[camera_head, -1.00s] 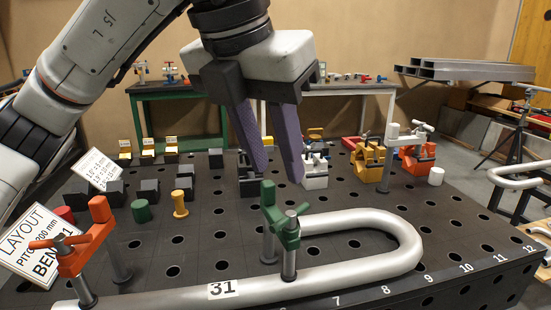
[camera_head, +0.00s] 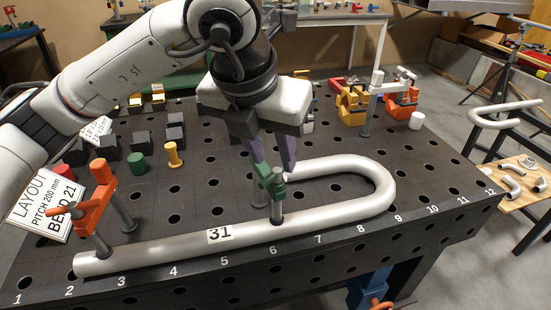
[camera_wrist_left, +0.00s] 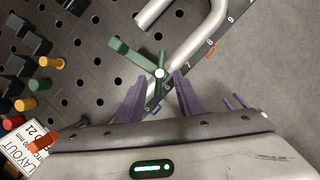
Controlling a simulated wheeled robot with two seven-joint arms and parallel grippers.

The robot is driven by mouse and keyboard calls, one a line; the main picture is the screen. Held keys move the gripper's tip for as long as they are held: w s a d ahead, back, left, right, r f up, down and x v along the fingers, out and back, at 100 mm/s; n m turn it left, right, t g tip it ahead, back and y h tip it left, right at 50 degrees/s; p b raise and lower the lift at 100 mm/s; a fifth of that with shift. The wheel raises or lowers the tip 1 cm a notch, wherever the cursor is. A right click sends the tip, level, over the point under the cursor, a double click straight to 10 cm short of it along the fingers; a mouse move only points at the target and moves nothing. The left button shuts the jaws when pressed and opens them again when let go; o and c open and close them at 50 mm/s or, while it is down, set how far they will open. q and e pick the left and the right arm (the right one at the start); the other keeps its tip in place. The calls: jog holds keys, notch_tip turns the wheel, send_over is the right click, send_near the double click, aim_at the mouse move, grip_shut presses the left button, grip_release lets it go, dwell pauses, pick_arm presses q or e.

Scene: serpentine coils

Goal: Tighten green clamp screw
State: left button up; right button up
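The green clamp (camera_head: 269,183) stands on the dark bench with its arm over the bent steel tube (camera_head: 345,211), which is marked 31. Its grey clamp screw (camera_head: 277,210) stands upright at the tube's near run. My left gripper (camera_head: 273,160) is above and just behind the clamp, pointing down, its purple fingers apart and empty. In the left wrist view the green clamp (camera_wrist_left: 132,57) lies past the fingertips. The screw's bright top (camera_wrist_left: 160,73) shows between the two finger lines, a little beyond the tips. Contact cannot be told. My right gripper is not in view.
An orange clamp (camera_head: 95,200) stands at the tube's left end. A green cylinder (camera_head: 137,163), a yellow peg (camera_head: 173,155) and black blocks are behind. Orange and yellow clamps (camera_head: 352,104) stand at the back right.

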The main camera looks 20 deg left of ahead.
aim_at(277, 170)
pick_arm(q)
jog(key=shift+x, duration=1.85)
grip_shut()
